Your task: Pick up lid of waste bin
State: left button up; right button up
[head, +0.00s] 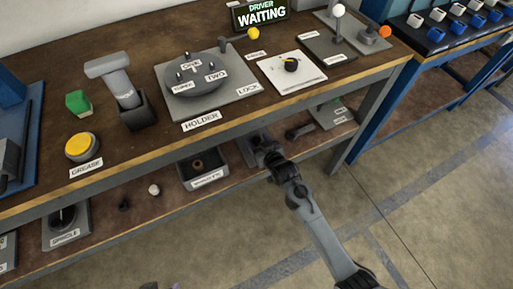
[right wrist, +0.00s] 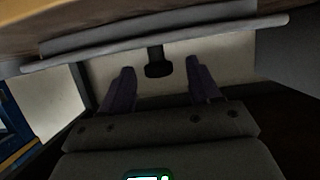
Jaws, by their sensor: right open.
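My right gripper (head: 268,155) reaches in at the lower shelf, below the front edge of the workbench, in the head view. A grey plate-like part (head: 246,148), likely the bin lid, is partly hidden behind it. In the right wrist view, which seems upside down, a wide grey slab (right wrist: 100,57) carries a dark knob (right wrist: 158,66). My open fingers (right wrist: 160,85) stand on both sides of the knob's line, with a gap on each side. No label naming the waste bin is readable. My left gripper is not clearly in view.
A grey open box (head: 203,170) with a ring-shaped part stands left of my right gripper on the lower shelf. The upper shelf edge (head: 215,130) runs close above. The holder plate (head: 240,90) and yellow grease button (head: 78,146) are on top. The floor in front is clear.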

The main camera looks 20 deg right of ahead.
jog(key=shift+b+x, duration=0.35)
jog(key=shift+x, duration=0.65)
pick_arm(q)
jog(key=shift+f, duration=0.65)
pick_arm(e)
jog(key=shift+s, duration=0.1)
jog(key=shift+c, duration=0.7)
pick_arm(q)
jog(key=shift+a, duration=0.15)
pick_arm(e)
grip_shut()
pick_arm(q)
jog(key=shift+r, duration=0.1)
pick_arm(e)
jog(key=shift+r, duration=0.2)
